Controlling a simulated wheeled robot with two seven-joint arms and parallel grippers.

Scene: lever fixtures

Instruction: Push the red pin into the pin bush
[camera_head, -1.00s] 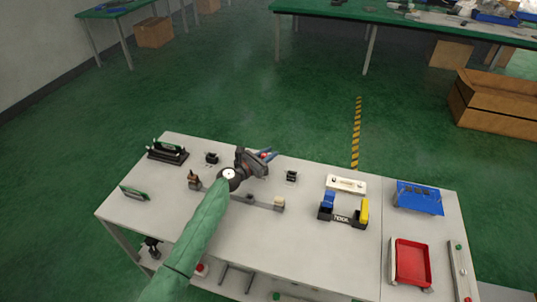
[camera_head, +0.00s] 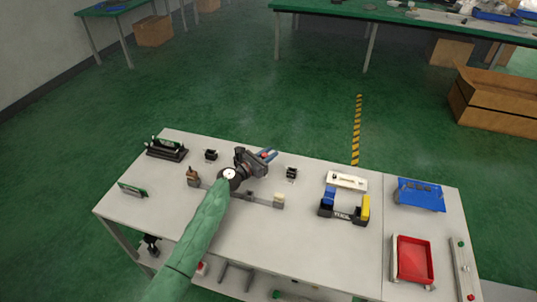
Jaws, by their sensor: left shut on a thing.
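My left gripper (camera_head: 267,154) reaches over the back middle of the white table, with its green-sleeved arm coming in from below. It is shut on the red pin (camera_head: 264,156), of which only a small red spot shows between the blue-grey fingers. A small black block (camera_head: 291,172) stands just right of the gripper, apart from it. A similar black block (camera_head: 211,155) stands to its left. I cannot tell for sure which of them is the pin bush. My right gripper is not in view.
A grey bar fixture (camera_head: 262,200) with a tan block runs under my left arm. A black holder (camera_head: 342,213) with blue and yellow parts stands to the right. Farther right are a blue rack (camera_head: 419,196) and a red tray (camera_head: 413,260). The front middle of the table is clear.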

